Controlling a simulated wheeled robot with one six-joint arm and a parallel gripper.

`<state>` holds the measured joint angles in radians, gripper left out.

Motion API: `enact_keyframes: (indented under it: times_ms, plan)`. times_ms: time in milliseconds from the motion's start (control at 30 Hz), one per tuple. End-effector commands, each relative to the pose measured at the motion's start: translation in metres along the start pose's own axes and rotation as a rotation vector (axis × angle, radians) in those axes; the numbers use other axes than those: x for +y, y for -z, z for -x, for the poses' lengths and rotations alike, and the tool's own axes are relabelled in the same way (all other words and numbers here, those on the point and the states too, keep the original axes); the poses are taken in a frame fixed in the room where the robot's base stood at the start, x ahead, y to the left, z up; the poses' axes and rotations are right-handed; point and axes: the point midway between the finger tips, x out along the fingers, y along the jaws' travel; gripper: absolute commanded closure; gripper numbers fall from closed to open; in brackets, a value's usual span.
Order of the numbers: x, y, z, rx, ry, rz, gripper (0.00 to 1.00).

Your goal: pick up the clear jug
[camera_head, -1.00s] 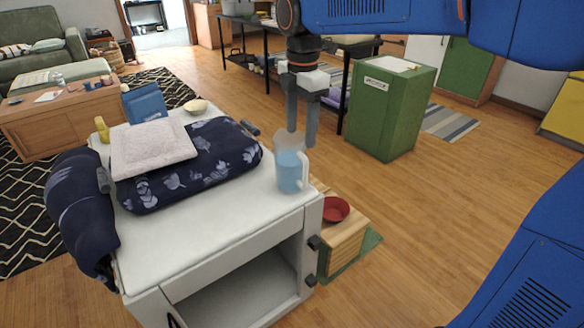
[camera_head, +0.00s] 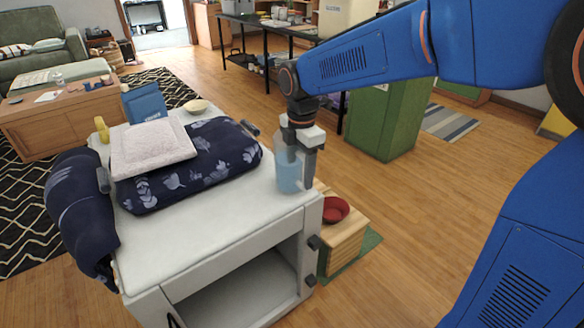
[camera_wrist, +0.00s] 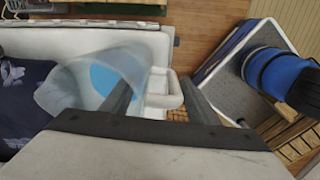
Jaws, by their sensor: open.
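The clear jug (camera_head: 288,172), with a bluish tint, stands upright near the right front corner of the white cabinet top. My gripper (camera_head: 301,170) is lowered at the jug from above, its fingers overlapping the jug's upper part and handle side. In the wrist view the jug (camera_wrist: 92,80) lies left of centre with its mouth facing the camera. Its pale handle (camera_wrist: 172,92) lies between the two open fingers of my gripper (camera_wrist: 158,98). I cannot tell whether a finger touches the jug.
The white cabinet (camera_head: 200,245) also holds a dark patterned cushion (camera_head: 225,150) with a pale folded cloth (camera_head: 150,147), a small bowl (camera_head: 196,106) and a blue box (camera_head: 145,103). A red bowl (camera_head: 335,209) sits on a wooden crate (camera_head: 345,240) to the right. The cabinet's front strip is clear.

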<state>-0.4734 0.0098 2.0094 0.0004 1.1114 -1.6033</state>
Motion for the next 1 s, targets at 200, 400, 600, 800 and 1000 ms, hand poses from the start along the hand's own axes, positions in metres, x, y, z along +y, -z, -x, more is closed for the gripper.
enact_keyframes:
  times_ms: [200,400,600,800,1000]
  plan:
    - [0.0,0.0,-0.017,0.0,0.0,0.0,0.46]
    - [0.0,0.0,-0.017,0.0,-0.001,0.0,0.46]
    - [0.0,0.0,-0.017,0.0,-0.001,0.0,0.89]
    - [0.001,0.0,-0.016,0.0,-0.002,0.0,1.0]
    - [0.001,0.0,-0.011,0.0,-0.003,0.0,1.0]
